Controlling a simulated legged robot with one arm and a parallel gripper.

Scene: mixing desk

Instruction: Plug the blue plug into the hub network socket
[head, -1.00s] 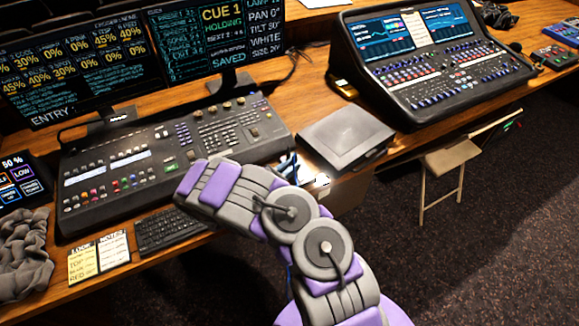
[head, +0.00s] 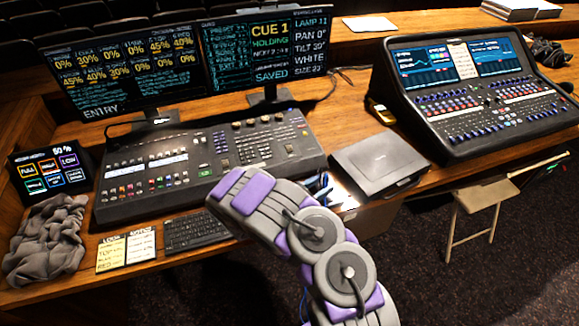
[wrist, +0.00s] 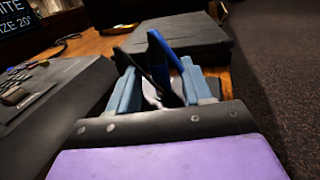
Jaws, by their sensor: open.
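In the wrist view my gripper (wrist: 160,86) is open, its two blue-grey fingers spread apart. A blue slanted piece (wrist: 165,50) stands up between and beyond the fingers, with a dark strip next to it. It may be the blue plug or its cable; I cannot tell, nor whether it touches a finger. In the head view my arm hides most of the gripper, and only a small blue patch shows beyond it, beside a flat dark grey box (head: 378,160). The hub network socket cannot be made out in either view.
A lighting console (head: 205,160) lies left of my arm, with a keyboard (head: 195,231) in front. Two monitors stand behind. A mixing desk (head: 470,95) stands at right. A grey cloth (head: 45,240) and note cards (head: 126,249) lie at left. A folding chair (head: 480,205) stands below right.

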